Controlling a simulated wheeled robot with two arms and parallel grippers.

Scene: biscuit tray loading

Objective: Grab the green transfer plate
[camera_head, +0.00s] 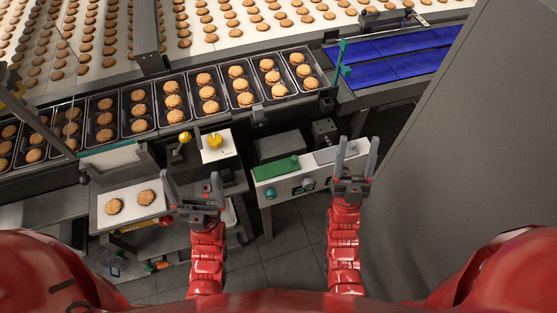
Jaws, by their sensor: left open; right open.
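A flat green plate (277,168), which looks like the transfer plate, lies on top of a pale control box (294,190) at the centre. My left gripper (192,178) is open and empty, to the left of the plate and just right of a small white board with two biscuits. My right gripper (357,142) is open and empty, to the right of the plate, by the right end of the control box. Neither gripper appears to touch the plate.
Black trays of biscuits (141,126) line the conveyor behind. The white board (130,203) is at left. A blue belt (398,55) is at upper right, and a large grey panel (470,160) closes off the right.

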